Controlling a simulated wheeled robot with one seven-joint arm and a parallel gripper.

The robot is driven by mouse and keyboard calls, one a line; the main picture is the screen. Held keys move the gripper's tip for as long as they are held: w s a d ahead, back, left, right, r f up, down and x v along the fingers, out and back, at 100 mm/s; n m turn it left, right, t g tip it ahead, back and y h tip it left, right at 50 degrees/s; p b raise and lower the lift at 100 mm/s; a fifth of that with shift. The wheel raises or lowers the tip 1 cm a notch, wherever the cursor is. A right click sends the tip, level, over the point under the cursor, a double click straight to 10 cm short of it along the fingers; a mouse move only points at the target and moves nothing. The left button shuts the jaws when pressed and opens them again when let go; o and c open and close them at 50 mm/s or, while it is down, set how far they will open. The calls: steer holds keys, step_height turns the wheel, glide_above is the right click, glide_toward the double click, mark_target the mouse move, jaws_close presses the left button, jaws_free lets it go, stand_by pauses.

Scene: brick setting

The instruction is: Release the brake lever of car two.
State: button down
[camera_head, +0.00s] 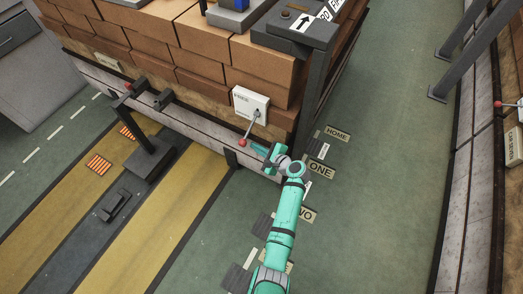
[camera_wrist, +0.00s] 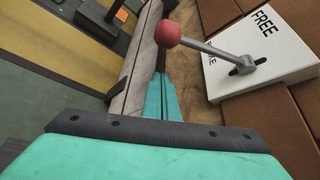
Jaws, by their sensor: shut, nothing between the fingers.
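A white brake plate (camera_head: 251,104) is mounted on the side of the brick-loaded car beside me. Its grey lever (camera_head: 250,124) ends in a red knob (camera_head: 242,142). In the wrist view the plate (camera_wrist: 288,72) reads FREE at one end, with a second, partly cut word. The lever (camera_wrist: 215,52) comes out of a slot, and its red knob (camera_wrist: 168,33) is beyond my fingertips. My teal gripper (camera_head: 261,150) is close to the knob in the head view. Its fingers (camera_wrist: 162,98) are shut and empty, apparently apart from the knob. I cannot read a car number on this plate.
Another red-knobbed lever (camera_head: 498,103) shows at the right edge, on a second car. A dark post (camera_head: 152,153) stands at left by the car. Floor signs read HOME (camera_head: 337,134) and ONE (camera_head: 321,170). Green floor on the right is clear.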

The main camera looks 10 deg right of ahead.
steer(key=shift+s+a+r, duration=0.2)
steer(key=shift+a+r, duration=0.45)
steer(key=shift+r, duration=0.05)
steer(key=shift+s+a+r, duration=0.2)
steer(key=shift+a+r, duration=0.4)
steer(key=shift+r, duration=0.1)
